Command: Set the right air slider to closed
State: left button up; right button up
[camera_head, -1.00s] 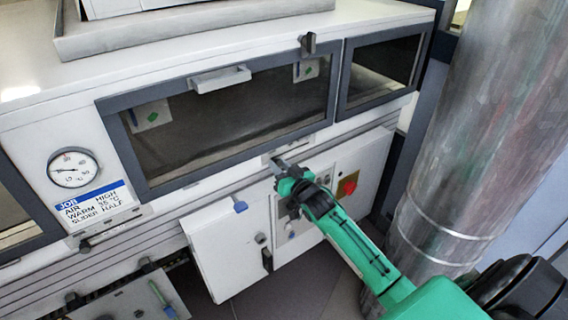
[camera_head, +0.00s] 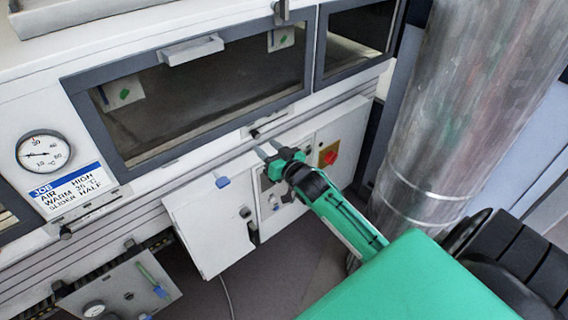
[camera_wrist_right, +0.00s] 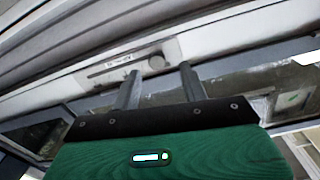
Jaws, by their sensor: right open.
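The right air slider is a narrow slot plate with a small dark knob (camera_head: 255,133) on the white rail below the large window. The knob is at the left end of its slot in the head view. In the right wrist view, the knob (camera_wrist_right: 157,62) shows at the right end of the slot. My right gripper (camera_head: 266,151) is open and empty, just below the knob in the head view. In the wrist view its two fingers (camera_wrist_right: 160,82) point toward the knob, which shows between and beyond their tips. Contact is not visible. My left gripper is out of view.
Another slider (camera_head: 66,232) sits at the left under a job card (camera_head: 70,193) reading "slider half". A gauge (camera_head: 43,151) is above it. A white control box (camera_head: 208,225) and a red switch (camera_head: 329,157) are below the rail. A thick metal duct (camera_head: 450,110) stands right.

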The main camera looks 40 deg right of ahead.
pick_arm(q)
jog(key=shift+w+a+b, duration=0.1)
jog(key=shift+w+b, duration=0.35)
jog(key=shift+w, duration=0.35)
pick_arm(e)
jog(key=s, duration=0.9)
jog(key=shift+d, duration=0.2)
